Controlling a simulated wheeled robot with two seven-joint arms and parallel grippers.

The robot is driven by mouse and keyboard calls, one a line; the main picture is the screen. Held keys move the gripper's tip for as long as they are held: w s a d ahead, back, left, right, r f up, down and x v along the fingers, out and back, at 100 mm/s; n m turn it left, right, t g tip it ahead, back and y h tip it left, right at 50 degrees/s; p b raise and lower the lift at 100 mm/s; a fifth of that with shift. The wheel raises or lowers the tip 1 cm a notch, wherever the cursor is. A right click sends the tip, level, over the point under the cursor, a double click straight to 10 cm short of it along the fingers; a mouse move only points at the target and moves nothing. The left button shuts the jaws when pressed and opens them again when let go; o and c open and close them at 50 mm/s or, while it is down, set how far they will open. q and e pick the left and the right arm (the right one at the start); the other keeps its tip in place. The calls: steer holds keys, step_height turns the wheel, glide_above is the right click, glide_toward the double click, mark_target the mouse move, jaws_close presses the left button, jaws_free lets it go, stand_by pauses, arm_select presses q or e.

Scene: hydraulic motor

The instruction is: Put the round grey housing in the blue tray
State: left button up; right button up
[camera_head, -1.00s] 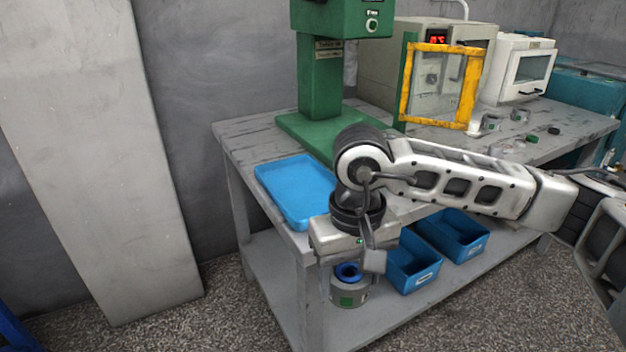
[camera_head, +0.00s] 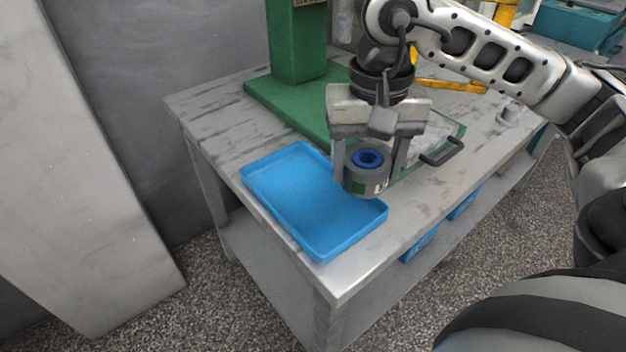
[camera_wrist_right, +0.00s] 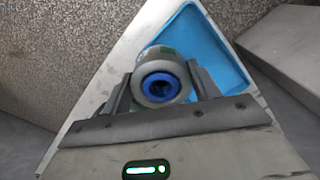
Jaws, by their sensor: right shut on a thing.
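The round grey housing (camera_head: 366,184), with a blue ring in its top and a green mark on its side, is held between the fingers of my right gripper (camera_head: 367,170). It hangs upright above the right end of the blue tray (camera_head: 290,228), close to the tray's right rim. The tray is shallow, empty and lies on the grey table's near left part. In the right wrist view the housing (camera_wrist_right: 160,78) sits between both fingers of the gripper (camera_wrist_right: 163,88), with the blue tray (camera_wrist_right: 205,50) behind it. My left gripper is not in view.
A green press base (camera_head: 285,100) stands on the table behind the tray. A clear panel with a dark handle (camera_head: 442,152) is right of the gripper. Blue bins (camera_head: 420,243) are partly hidden on the lower shelf. The table's front corner (camera_head: 335,290) is bare.

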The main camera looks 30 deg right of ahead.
steer(key=w+f, duration=0.2)
steer(key=w+a+f, duration=0.1)
steer(key=w+f, duration=0.1)
steer(key=w+a+f, duration=0.1)
steer(key=w+f, duration=0.1)
steer(key=w, duration=0.1)
steer(key=shift+w, duration=0.1)
steer(key=shift+w+f, duration=0.55)
steer(key=shift+f, duration=0.1)
step_height(320, 180, down, 3)
steer(key=shift+w+f+p, duration=0.1)
steer(key=shift+p, duration=0.35)
steer(key=shift+a, duration=0.1)
steer(key=shift+f, duration=0.1)
